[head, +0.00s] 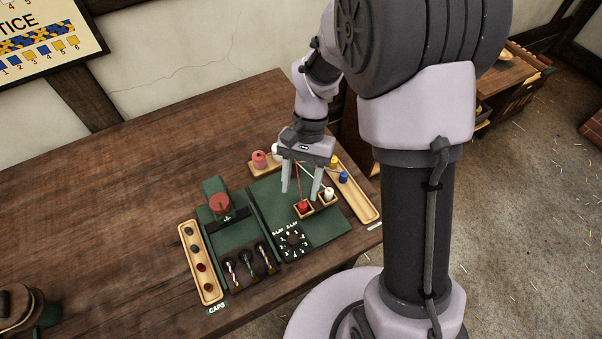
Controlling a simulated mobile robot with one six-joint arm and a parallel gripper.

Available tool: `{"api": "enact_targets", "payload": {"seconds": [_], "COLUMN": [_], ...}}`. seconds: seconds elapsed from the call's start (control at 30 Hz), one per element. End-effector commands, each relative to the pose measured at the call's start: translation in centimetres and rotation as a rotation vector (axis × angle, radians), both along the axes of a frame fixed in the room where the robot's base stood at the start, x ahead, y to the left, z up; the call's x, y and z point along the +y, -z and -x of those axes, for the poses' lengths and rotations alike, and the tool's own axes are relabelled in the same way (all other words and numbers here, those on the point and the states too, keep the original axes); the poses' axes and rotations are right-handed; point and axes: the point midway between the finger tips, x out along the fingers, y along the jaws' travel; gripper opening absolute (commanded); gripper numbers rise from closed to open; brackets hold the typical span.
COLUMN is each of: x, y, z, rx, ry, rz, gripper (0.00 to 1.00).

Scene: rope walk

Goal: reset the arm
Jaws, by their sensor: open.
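My arm reaches down from the upper right of the head view over the right part of the wooden bench. My gripper (302,188) points down with its two fingers apart and nothing between them. It hangs above the green board (267,191), just behind a small wooden holder with a red spool (304,205). Whether the fingers touch either holder cannot be told.
A wooden tray (365,208) on the right has yellow and blue spools (343,177). A pink spool (259,158) stands behind. The bench's left side (100,210) is mostly clear.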

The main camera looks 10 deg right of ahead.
Motion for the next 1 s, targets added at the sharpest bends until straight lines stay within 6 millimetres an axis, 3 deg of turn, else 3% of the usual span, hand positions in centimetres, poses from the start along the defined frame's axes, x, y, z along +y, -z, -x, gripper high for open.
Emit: {"api": "enact_targets", "payload": {"seconds": [0.1,0.57,0.67,0.73,0.8,0.9,1.0], "x": [-0.2,-0.2,-0.4,-0.6,-0.9,-1.2,-1.5], "y": [-1.0,-1.1,-3.3,-6.3,-9.3,-12.1,-13.3], "z": [-0.4,-0.4,-0.1,1.0,2.9,6.2,8.9], "rx": [-0.001,-0.007,-0.089,-0.211,-0.359,-0.557,-0.721], "ry": [0.000,-0.001,-0.005,-0.013,-0.021,-0.033,-0.040], "rz": [0.000,0.000,-0.002,-0.003,-0.002,0.005,0.014], "gripper": [0.50,0.50,0.50,0.50,0.50,0.50,0.50]}}
